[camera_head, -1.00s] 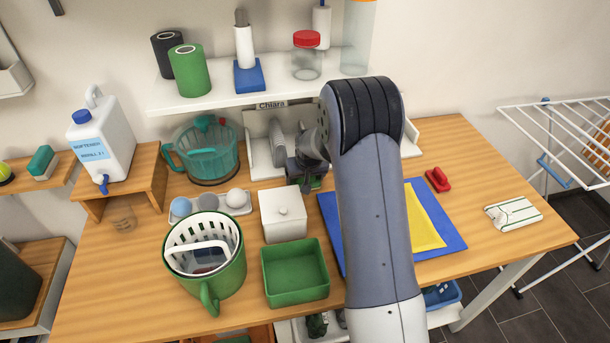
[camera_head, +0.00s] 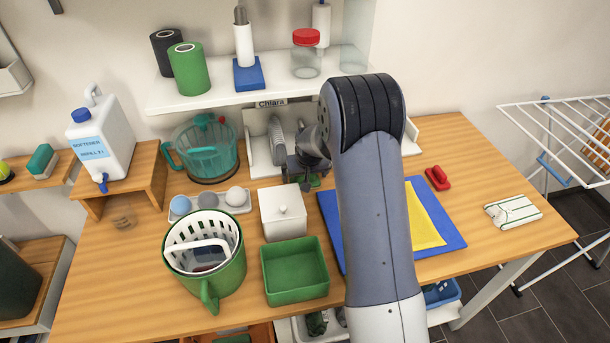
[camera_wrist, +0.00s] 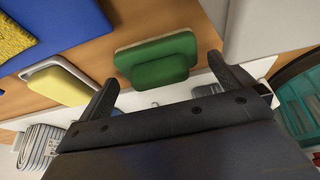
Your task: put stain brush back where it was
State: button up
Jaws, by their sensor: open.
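My gripper (camera_head: 307,172) is at the back of the table, in front of the white rack under the shelf. Its fingers (camera_wrist: 165,88) are spread apart, with nothing held between them. I cannot tell for sure whether this is the stain brush. A small red item with a handle-like top (camera_head: 438,179) lies right of the blue mat (camera_head: 455,240).
A white lidded box (camera_head: 283,212), a green tray (camera_head: 295,272) and a green mug-like bucket (camera_head: 205,258) stand left of my arm. A teal basin (camera_head: 207,155) is left of my gripper. The shelf (camera_head: 215,100) hangs above. The table's right side is mostly clear.

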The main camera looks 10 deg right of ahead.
jog(key=b+v, duration=0.1)
jog(key=v, duration=1)
jog(key=shift+s+r+b, duration=0.15)
jog(key=shift+r+b, duration=0.2)
jog(key=shift+b, duration=0.05)
jog(key=shift+c, duration=0.3)
